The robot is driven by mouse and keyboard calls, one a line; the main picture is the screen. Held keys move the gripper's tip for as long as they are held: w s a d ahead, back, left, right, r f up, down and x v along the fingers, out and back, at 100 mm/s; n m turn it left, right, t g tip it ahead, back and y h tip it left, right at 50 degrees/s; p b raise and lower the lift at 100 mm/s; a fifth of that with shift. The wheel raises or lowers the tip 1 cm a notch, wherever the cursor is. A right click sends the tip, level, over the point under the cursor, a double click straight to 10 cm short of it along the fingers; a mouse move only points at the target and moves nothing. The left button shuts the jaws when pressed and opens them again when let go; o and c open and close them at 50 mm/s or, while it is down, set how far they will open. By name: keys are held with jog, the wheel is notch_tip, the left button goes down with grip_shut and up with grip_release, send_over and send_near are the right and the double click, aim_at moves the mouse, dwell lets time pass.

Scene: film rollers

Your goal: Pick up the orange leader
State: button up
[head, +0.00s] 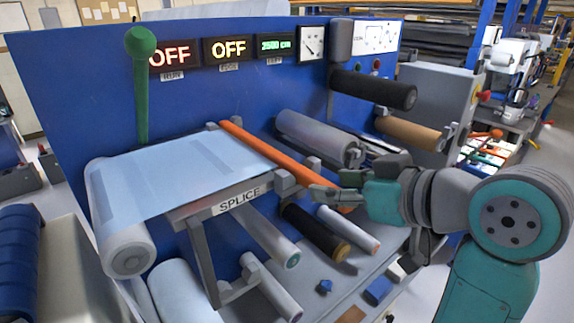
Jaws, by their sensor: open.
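The orange leader (262,149) is a long thin orange bar. It lies slanted along the right edge of the pale film sheet on the splice table, running from the upper middle down to the right. Its lower right end passes behind or between the fingers of my gripper (335,196). My gripper reaches in from the right, and its fingers overlap the near end of the leader in the picture. The jaws are open. I cannot tell whether a finger touches the leader.
The splice table (238,199) carries film from a white roll (124,238). A grey roller (318,138) lies behind the leader, with a black roller (372,89) above. Dark and white rollers (348,228) sit below my gripper. A green-knobbed lever (141,85) stands at left.

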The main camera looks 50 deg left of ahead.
jog(key=x, duration=0.3)
jog(key=shift+a, duration=0.2)
grip_shut()
jog(key=shift+r, duration=0.1)
notch_tip(320, 180, up, 10)
jog(key=shift+f, duration=0.1)
dwell(0.5)
notch_tip(320, 180, up, 5)
send_over(325, 183)
jog(key=shift+a, duration=0.25)
dwell(0.8)
